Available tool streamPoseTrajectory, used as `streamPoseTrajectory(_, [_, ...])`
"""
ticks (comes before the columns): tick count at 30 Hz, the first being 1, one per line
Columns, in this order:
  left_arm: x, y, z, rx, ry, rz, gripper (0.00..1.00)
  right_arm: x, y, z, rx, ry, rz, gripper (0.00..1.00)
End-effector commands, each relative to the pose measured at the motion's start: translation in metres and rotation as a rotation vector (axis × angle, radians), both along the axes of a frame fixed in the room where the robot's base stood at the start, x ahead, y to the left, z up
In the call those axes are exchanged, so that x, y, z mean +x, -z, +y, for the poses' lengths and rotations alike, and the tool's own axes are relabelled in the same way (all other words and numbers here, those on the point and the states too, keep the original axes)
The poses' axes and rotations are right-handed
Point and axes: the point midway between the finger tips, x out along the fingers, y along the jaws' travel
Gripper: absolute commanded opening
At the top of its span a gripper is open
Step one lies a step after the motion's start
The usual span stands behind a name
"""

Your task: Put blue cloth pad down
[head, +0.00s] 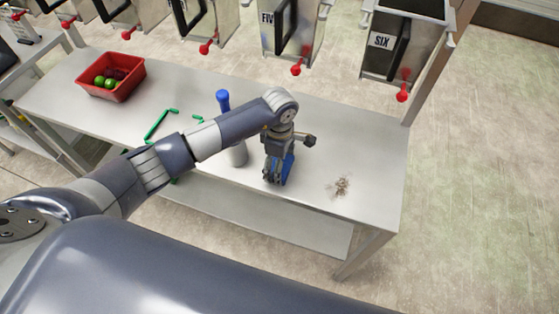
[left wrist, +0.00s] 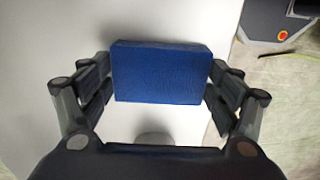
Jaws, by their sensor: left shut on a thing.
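A blue cloth pad (head: 287,167) is in my left gripper (head: 275,178) over the right half of the metal table (head: 375,150). In the left wrist view the pad (left wrist: 161,73) is a blue block with a finger against each side, and the left gripper (left wrist: 161,80) is shut on it. The pad is close to the table top; I cannot tell whether it touches. My right gripper is not in view.
A small brownish pile (head: 342,187) lies right of the gripper. A blue-topped bottle (head: 223,100) stands left of it, partly behind my arm. Green pieces (head: 160,123) lie farther left. A red bin (head: 110,78) with round items stands at the far left. Dispensers (head: 405,45) hang behind.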

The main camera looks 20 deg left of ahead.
Motion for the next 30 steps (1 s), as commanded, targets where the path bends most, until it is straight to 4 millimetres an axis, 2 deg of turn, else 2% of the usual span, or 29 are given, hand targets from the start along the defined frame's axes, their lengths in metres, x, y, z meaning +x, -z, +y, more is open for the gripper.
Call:
streamPoseTrajectory(7, [0.0, 0.004, 0.0, 0.001, 0.0, -0.001, 0.64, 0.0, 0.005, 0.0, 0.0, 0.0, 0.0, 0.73])
streamPoseTrajectory(8, [0.0, 0.004, 0.0, 0.0, 0.0, -0.001, 0.85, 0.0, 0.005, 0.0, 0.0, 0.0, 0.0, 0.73])
streamPoseTrajectory(10, [0.0, 0.003, 0.0, 0.0, 0.0, 0.0, 1.0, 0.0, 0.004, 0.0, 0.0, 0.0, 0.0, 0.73])
streamPoseTrajectory(23, [0.0, 0.002, 0.0, 0.0, -0.001, 0.0, 1.0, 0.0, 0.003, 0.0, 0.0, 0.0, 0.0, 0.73])
streamPoseTrajectory(26, [0.0, -0.003, 0.0, -0.001, -0.001, 0.0, 1.0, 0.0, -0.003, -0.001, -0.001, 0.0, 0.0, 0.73])
streamPoseTrajectory(30, [0.002, -0.023, 0.0, -0.001, 0.001, -0.006, 1.0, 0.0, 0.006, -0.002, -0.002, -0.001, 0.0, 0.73])
